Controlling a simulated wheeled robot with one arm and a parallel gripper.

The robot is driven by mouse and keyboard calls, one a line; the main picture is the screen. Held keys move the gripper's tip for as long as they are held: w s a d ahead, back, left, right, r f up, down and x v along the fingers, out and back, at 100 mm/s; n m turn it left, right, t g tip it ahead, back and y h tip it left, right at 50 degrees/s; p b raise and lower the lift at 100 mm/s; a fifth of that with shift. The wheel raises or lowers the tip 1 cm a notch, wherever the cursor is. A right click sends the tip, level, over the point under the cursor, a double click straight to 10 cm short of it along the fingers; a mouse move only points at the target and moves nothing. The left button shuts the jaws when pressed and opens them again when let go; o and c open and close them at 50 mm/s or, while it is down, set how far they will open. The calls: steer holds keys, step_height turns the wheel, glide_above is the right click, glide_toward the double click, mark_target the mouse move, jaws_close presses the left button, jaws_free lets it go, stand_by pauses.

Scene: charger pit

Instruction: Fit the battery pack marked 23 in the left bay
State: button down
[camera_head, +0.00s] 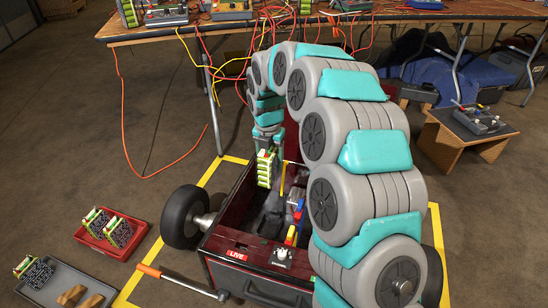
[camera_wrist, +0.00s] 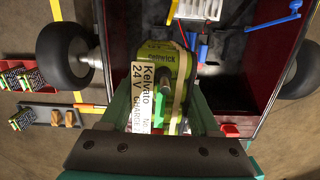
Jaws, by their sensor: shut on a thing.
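My gripper (camera_head: 268,138) is shut on a green battery pack (camera_head: 265,168), held upright over the left part of an open dark red vehicle box (camera_head: 236,205). In the wrist view the gripper (camera_wrist: 155,112) grips the pack (camera_wrist: 180,70), whose white label (camera_wrist: 143,98) reads "Kelvato 24 V"; I cannot read a 23. The pack hides part of the box interior below, so I cannot tell whether it touches the bay floor or walls. A yellow bar (camera_head: 283,180) and red, yellow and blue parts (camera_head: 297,217) are inside the box, right of the pack.
A red tray (camera_head: 88,240) with green packs (camera_head: 119,233) and a grey tray (camera_head: 50,299) with another pack (camera_head: 34,268) and brown wedges stand left. A torque wrench (camera_head: 180,281) lies in front. A wheel (camera_head: 185,213) flanks the box. A cable-strewn table (camera_head: 140,36) is behind.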

steer(key=shift+a+f, duration=0.1)
steer(key=shift+f, duration=0.2)
step_height(320, 180, down, 23)
steer(key=b, duration=1.1)
stand_by(0.8)
steer(key=shift+f+p, duration=0.45)
steer(key=shift+f, duration=1.05)
stand_by(1.0)
steer(key=shift+c, duration=0.2)
jaws_free()
steer(key=shift+f, duration=0.1)
step_height(320, 180, up, 8)
steer(key=p, duration=0.1)
steer(key=shift+s, duration=0.35)
steer(key=shift+a, duration=0.1)
